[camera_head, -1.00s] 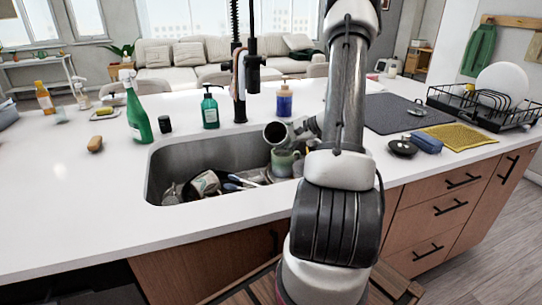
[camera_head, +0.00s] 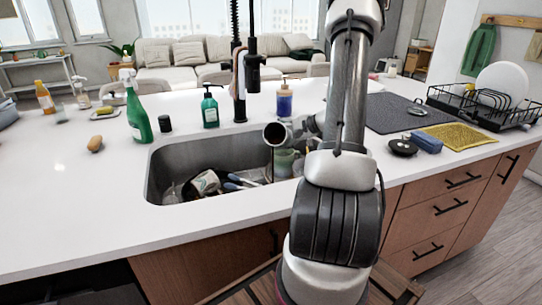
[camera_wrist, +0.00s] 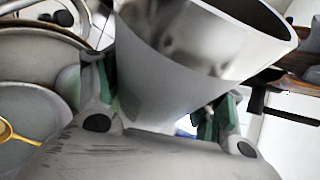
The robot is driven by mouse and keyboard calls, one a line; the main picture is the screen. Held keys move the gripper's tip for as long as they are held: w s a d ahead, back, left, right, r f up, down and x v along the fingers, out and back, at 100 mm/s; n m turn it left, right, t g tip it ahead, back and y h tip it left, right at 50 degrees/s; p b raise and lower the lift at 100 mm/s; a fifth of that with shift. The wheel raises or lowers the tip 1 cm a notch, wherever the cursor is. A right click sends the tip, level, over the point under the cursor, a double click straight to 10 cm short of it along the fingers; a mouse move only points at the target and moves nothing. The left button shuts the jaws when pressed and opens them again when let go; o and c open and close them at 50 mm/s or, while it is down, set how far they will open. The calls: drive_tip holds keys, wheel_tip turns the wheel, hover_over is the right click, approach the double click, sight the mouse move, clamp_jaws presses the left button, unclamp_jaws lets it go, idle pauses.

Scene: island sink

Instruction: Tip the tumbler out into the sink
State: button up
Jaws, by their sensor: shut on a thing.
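The tumbler (camera_head: 277,134) is a grey metal cup, held over the right part of the sink (camera_head: 190,150). It lies tipped on its side, its dark round mouth facing left and toward the head camera. A thin dark line runs down from the mouth into the sink, like a stream of liquid. My gripper (camera_head: 304,128) is to the right of the mouth, shut on the tumbler. In the wrist view, the two green-padded fingers (camera_wrist: 158,105) sit on either side of the tumbler (camera_wrist: 185,60); its inside is only partly visible.
In the sink are a patterned mug (camera_head: 205,182), a greenish mug (camera_head: 284,162) and blue-ended utensils. The black faucet (camera_head: 240,85) stands behind the basin. A green spray bottle (camera_head: 137,115) and soap bottles (camera_head: 209,108) stand around the rim.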

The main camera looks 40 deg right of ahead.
drive_tip(key=shift+r+n+t+h+p, duration=0.35)
drive_tip(key=shift+r+n, duration=0.25)
drive_tip(key=shift+r, duration=0.3)
idle(1.9)
drive_tip(key=shift+s+a+r+n+t+h+p, duration=0.45)
drive_tip(key=shift+a+r+n+p, duration=0.1)
drive_tip(key=shift+a+r, duration=0.1)
idle(2.1)
drive_tip(key=shift+s+a+r+n+t+p, duration=0.15)
drive_tip(key=shift+r+n+t+p, duration=0.2)
drive_tip(key=shift+r+n, duration=0.3)
idle(1.4)
drive_tip(key=shift+r+h, duration=0.15)
drive_tip(key=shift+h, duration=0.15)
drive_tip(key=f+m, duration=0.1)
drive_tip(key=w+d+f+m+g+y, duration=0.1)
drive_tip(key=shift+d+f, duration=0.2)
drive_tip(key=shift+f, duration=0.2)
